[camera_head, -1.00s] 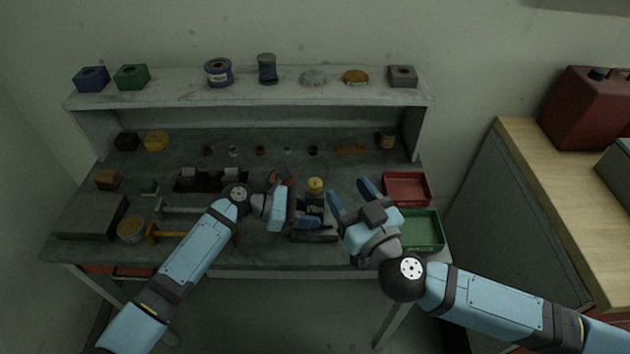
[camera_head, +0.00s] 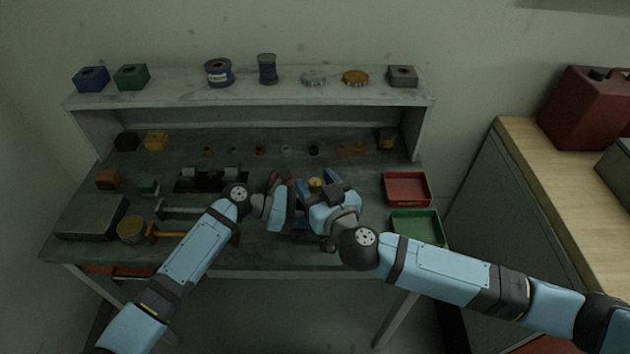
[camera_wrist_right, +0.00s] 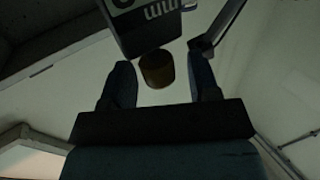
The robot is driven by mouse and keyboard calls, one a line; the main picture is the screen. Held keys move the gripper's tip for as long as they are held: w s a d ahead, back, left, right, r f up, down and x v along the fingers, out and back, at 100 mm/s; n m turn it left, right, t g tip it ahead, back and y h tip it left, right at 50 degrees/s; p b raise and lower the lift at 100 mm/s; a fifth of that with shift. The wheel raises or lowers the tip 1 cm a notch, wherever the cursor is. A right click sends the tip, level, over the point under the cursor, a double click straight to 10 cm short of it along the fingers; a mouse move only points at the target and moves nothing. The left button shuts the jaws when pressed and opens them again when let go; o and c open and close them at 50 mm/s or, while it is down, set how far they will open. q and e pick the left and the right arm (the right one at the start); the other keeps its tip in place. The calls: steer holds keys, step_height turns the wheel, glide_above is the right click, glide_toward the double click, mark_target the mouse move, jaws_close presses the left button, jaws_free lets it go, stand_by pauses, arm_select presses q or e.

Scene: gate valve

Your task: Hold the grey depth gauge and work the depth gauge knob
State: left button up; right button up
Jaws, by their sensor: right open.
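The depth gauge stands between my two grippers.
A red tray (camera_head: 407,188) and a green tray (camera_head: 418,228) lie right of my right gripper. A hammer (camera_head: 165,232) and several small parts lie on the bench at left. A shelf (camera_head: 240,97) with spools and blocks runs along the back.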

steer(key=shift+w+a, duration=0.1)
steer(key=shift+w, duration=0.2)
steer(key=c, duration=0.9)
steer(key=shift+c, duration=0.2)
